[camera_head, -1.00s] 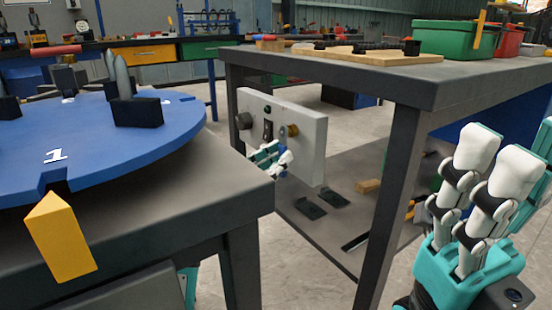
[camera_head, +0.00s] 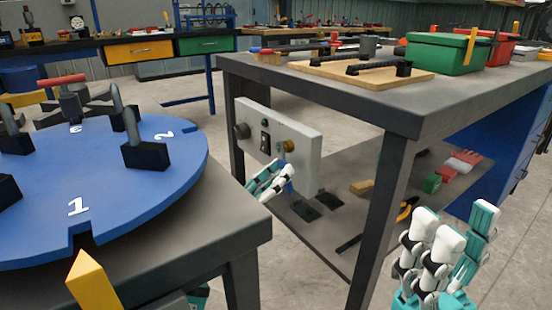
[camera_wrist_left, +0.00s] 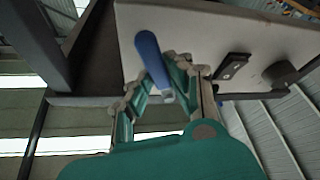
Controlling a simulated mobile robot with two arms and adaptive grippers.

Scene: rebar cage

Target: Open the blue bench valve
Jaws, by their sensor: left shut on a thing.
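The valve panel (camera_head: 306,151) is a light grey box under the right-hand bench. A blue valve lever (camera_wrist_left: 149,52) shows in the left wrist view, and a bit of blue shows below a brass fitting (camera_head: 288,146) in the head view. My left gripper (camera_head: 270,178) is at the panel's lower edge. Its fingers (camera_wrist_left: 166,78) close around the lever's lower part; the exact contact is partly hidden. My right gripper (camera_head: 445,235) is in front of the bench at the lower right, fingers spread and empty.
A blue numbered turntable (camera_head: 110,205) stands on the left table, with a yellow pointer (camera_head: 92,283) at its edge. The dark workbench (camera_head: 385,98) carries a wooden board and a green bin (camera_head: 440,54). A bench leg (camera_head: 378,225) stands between my grippers.

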